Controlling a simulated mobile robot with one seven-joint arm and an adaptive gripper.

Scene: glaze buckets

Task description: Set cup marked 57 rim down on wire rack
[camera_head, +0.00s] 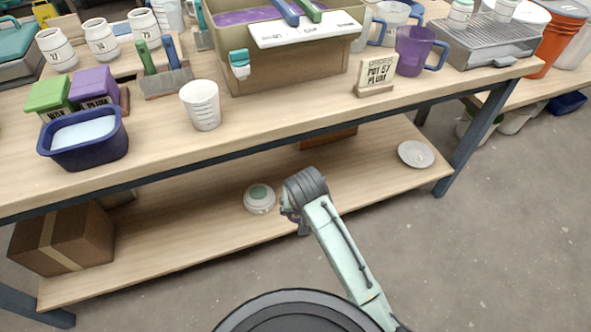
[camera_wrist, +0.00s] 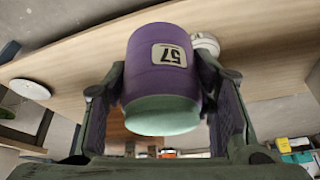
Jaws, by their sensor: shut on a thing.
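In the wrist view my gripper (camera_wrist: 165,95) is shut on a purple cup (camera_wrist: 160,38) with a pale green end band and a label marked 57. The label reads upside down in that view. In the head view my gripper (camera_head: 291,212) is low in front of the bench, by the lower shelf, and hides nearly all of the cup. The wire rack (camera_head: 478,54) stands on the bench top at the far right, well away from my gripper. Pale cups (camera_head: 460,14) stand on it.
A glaze tub (camera_head: 290,78), a purple jug (camera_head: 412,52), a sign reading POT 57 PLUM (camera_head: 375,76) and a white measuring cup (camera_head: 201,104) stand on the bench. A round white item (camera_head: 259,199) and a white dish (camera_head: 415,154) are on the lower shelf.

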